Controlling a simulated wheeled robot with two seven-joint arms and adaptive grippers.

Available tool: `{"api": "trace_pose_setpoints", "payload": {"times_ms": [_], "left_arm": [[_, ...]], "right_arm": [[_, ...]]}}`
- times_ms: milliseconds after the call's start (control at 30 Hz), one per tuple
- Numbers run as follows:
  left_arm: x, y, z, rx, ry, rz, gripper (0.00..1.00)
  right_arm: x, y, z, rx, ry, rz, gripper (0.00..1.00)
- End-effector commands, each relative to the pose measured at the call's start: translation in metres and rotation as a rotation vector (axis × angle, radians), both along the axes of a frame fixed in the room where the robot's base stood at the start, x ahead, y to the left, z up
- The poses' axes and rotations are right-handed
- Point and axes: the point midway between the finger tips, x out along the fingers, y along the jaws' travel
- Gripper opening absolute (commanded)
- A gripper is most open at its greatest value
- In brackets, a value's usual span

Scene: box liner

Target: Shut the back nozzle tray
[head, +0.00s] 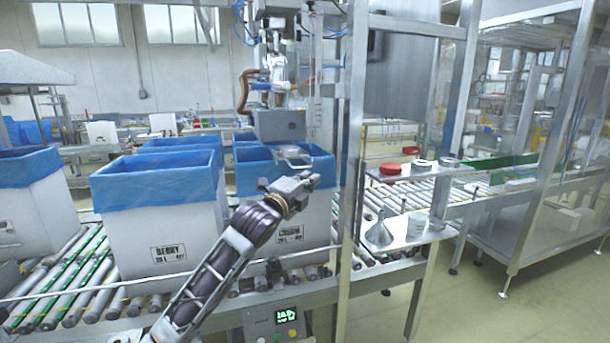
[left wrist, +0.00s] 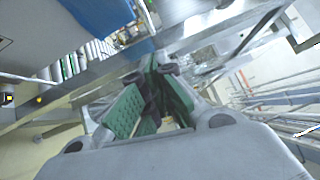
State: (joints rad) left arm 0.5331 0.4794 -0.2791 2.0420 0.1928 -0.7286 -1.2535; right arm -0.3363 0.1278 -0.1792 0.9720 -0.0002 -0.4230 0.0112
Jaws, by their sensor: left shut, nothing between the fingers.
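A small pale metal tray (head: 293,157) shows below the grey nozzle head (head: 278,124), over the blue-lined box labelled CREAM (head: 290,230). It looks like the nozzle tray, but I cannot tell its exact position or whether a second one is behind it. My left gripper (head: 314,180) is in front of this box, a little below and to the right of the tray, and appears apart from it. It is shut and empty. In the left wrist view its green-padded fingers (left wrist: 160,68) meet at the tips. My right gripper is not in view.
A metal post (head: 349,190) stands just right of my left gripper. Beyond it, a shelf carries a funnel (head: 379,232) and a cup (head: 417,224). Red lids (head: 390,169) lie on a farther shelf. A second blue-lined box (head: 150,235) stands left on the roller conveyor (head: 75,290).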

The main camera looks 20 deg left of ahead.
Motion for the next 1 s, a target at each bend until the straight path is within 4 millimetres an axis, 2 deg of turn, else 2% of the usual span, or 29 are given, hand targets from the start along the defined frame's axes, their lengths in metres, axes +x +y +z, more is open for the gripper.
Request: {"api": "trace_pose_setpoints", "payload": {"times_ms": [200, 367, 1000], "left_arm": [[0.018, 0.012, 0.004, 0.0, 0.0, 0.001, 0.0], [0.025, 0.017, 0.006, 0.001, 0.0, 0.001, 0.0], [0.029, 0.02, 0.006, 0.001, -0.001, 0.0, 0.0]], "right_arm": [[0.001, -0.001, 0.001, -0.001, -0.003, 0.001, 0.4], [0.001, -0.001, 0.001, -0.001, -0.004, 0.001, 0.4], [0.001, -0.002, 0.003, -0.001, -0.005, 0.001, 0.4]]}}
